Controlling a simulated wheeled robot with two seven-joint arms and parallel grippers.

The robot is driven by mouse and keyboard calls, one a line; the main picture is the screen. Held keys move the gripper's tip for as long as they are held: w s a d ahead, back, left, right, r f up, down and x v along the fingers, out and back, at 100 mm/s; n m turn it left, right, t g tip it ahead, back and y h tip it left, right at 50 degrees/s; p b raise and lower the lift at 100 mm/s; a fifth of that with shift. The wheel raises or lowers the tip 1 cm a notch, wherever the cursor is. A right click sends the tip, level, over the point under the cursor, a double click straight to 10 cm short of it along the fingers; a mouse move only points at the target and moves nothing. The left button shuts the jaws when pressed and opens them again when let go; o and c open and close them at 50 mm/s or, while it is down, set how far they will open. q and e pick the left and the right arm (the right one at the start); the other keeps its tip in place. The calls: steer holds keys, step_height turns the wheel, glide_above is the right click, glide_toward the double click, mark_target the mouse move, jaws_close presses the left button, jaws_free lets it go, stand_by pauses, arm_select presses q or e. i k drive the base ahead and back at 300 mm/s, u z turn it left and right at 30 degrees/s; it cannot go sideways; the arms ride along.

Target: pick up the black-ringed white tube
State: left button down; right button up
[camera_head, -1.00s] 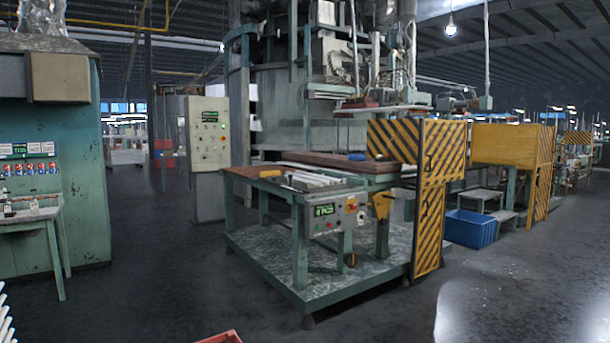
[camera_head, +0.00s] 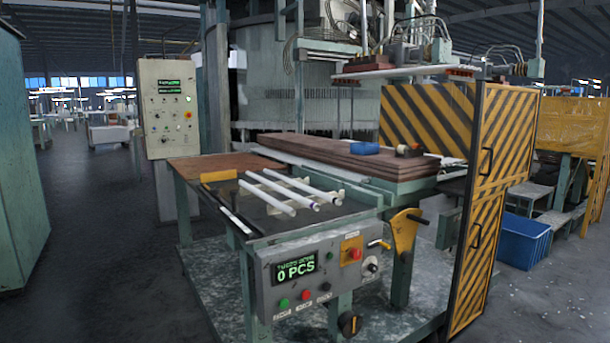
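Several white tubes lie side by side on the green work table (camera_head: 222,215), in front of the brown boards. One white tube (camera_head: 266,194) is at the left of the group, and another white tube (camera_head: 310,187) is at the far right. A tube between them (camera_head: 284,190) has a dark purple-blue mark near its front end. I cannot tell at this distance which tube has a black ring. Neither of my grippers is in view.
A control box (camera_head: 318,272) reading "0 PCS" hangs on the table's front. A striped yellow-black guard (camera_head: 490,200) stands at right, with a blue crate (camera_head: 524,240) beyond. Brown boards (camera_head: 350,160) lie behind the tubes. A grey control cabinet (camera_head: 168,108) stands at left. Floor at left is clear.

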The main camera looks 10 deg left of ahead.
mark_target(336, 201)
steer(key=i, duration=0.35)
steer(key=z, duration=1.1)
steer(key=i, duration=2.2)
steer(key=u, duration=2.45)
